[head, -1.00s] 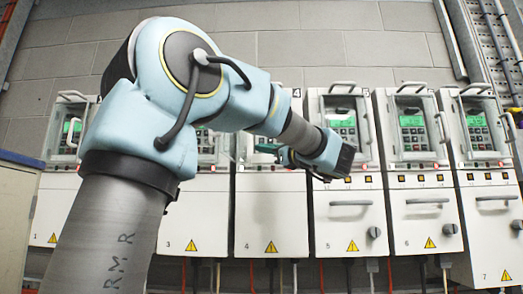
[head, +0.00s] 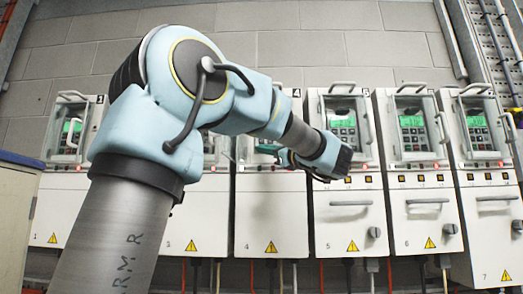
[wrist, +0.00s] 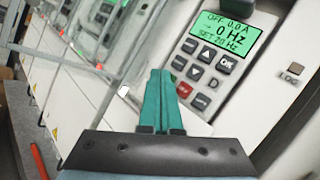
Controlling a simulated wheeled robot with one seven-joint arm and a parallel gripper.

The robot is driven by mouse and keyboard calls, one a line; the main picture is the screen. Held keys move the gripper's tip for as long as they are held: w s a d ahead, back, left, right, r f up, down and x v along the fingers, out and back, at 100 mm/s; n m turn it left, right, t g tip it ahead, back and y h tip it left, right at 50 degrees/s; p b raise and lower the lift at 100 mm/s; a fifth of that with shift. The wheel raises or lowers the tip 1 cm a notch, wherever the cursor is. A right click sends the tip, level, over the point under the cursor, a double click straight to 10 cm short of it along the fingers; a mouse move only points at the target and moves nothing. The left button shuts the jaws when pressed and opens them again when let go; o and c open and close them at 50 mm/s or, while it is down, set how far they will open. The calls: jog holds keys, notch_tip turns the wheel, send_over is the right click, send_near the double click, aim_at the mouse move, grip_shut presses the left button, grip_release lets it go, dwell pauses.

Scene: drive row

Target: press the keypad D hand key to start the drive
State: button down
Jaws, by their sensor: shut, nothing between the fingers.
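The keypad (wrist: 205,75) marked D fills the upper right of the wrist view. Its green display (wrist: 226,30) reads OFF, 0.0 A, 0 Hz, SET 20 Hz. The hand key's label is too blurred to single out. My gripper (wrist: 161,74) has its teal fingers together and empty, with the tips left of the reddish keys. I cannot tell the gap to the panel. In the head view my gripper (head: 280,155) is in front of drive 4, partly hiding its keypad.
A row of white drive cabinets spans the wall. A LOC lamp (wrist: 291,72) is right of the keypad. A beige cabinet (head: 15,220) stands at far left.

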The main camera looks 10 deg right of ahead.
jog(key=shift+w, duration=0.2)
jog(key=shift+s, duration=0.1)
dwell(0.4)
jog(key=shift+s+a+b, duration=0.15)
jog(key=shift+s+b, duration=0.3)
jog(key=shift+s, duration=0.25)
jog(key=s, duration=0.1)
jog(key=s+b, duration=0.1)
jog(key=s, duration=0.1)
jog(key=s+a+b, duration=0.1)
jog(key=s, duration=0.1)
dwell(1.5)
